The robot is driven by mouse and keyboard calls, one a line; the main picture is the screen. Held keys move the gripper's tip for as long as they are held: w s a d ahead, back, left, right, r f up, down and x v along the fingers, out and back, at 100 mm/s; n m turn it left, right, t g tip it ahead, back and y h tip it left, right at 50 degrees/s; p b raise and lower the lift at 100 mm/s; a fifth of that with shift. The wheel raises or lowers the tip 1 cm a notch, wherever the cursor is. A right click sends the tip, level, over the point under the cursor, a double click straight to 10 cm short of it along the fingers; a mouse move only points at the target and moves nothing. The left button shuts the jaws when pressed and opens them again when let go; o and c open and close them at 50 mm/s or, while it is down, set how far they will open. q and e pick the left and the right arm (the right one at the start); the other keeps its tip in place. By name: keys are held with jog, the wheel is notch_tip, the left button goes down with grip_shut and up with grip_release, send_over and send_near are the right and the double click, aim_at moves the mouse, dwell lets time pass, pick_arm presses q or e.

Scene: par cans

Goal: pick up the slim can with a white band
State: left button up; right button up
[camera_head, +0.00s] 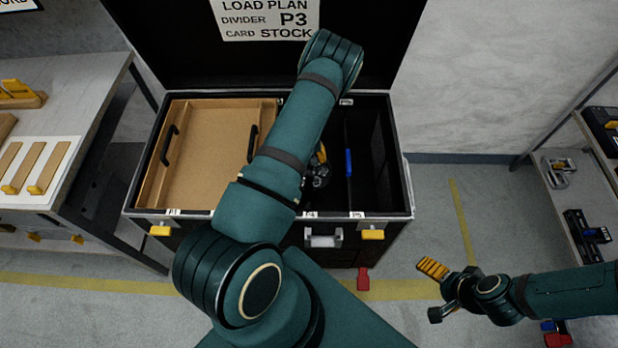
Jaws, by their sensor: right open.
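No slim can with a white band shows in the head view; the part of the case behind my arm is hidden. The open black case (408,190) stands ahead of me. My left arm reaches up over it and bends down, and my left gripper (320,176) is partly seen low in the case, right of the wooden tray. Its fingers are too hidden to tell their state or whether they hold anything. My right gripper (437,292) is open and empty, right of the case, over the floor.
The wooden tray (212,140) with black handles fills the case's left side. A dark divider with a blue part (348,162) stands right of my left gripper. A bench (90,85) is at left, shelves (580,185) at right. The floor in front at right is mostly clear.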

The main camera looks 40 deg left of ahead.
pick_arm(q)
jog(key=shift+f, duration=0.15)
jog(key=shift+c, duration=0.4)
grip_shut()
jog(key=shift+w, duration=0.1)
